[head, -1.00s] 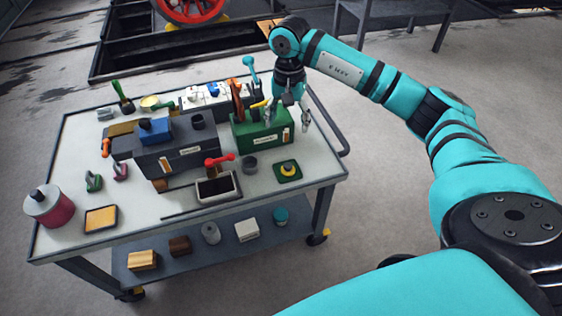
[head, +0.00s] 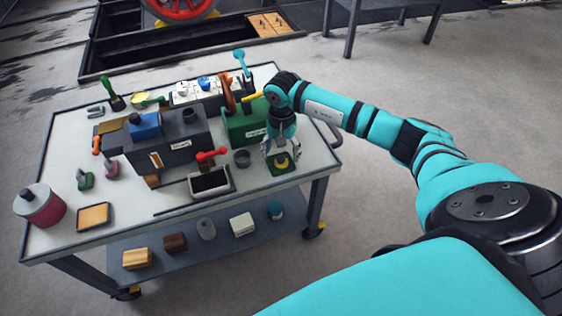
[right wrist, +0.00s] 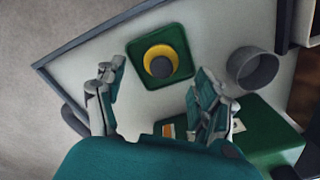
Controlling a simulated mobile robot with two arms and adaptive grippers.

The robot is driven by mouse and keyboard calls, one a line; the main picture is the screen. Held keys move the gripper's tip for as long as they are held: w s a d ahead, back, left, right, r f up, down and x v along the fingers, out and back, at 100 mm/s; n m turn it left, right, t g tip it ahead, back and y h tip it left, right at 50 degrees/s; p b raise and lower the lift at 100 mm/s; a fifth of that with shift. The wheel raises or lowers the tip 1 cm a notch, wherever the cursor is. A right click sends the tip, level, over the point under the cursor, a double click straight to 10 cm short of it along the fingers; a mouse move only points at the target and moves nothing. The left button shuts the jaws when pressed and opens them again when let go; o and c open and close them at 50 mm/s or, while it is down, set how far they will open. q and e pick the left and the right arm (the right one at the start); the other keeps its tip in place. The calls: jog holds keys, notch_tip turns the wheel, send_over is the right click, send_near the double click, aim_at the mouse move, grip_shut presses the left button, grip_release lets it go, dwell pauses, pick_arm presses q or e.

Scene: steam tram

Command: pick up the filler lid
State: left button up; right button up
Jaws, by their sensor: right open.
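A round yellow piece with a dark knob, which looks like the filler lid (head: 282,161), lies on a green square pad (head: 272,171) at the cart top's right front corner. In the right wrist view the lid (right wrist: 160,60) sits in the middle of the pad (right wrist: 179,32). My right gripper (head: 281,151) is above the pad, pointing down, its fingers partly covering it in the head view. In the right wrist view the gripper (right wrist: 160,72) is open and empty, its fingers spread to either side of the lid and apart from it. My left gripper is out of view.
A dark grey cup (head: 242,158) stands left of the pad. A green box (head: 238,127) stands behind, close to my right gripper. A grey block with a red lever (head: 211,155) is further left. The cart's front right corner is clear.

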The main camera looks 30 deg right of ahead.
jog(key=shift+f, duration=1.2)
jog(key=c, duration=0.6)
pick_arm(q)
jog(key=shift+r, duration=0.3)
pick_arm(e)
jog(key=c, duration=0.5)
jog(key=shift+r, duration=0.2)
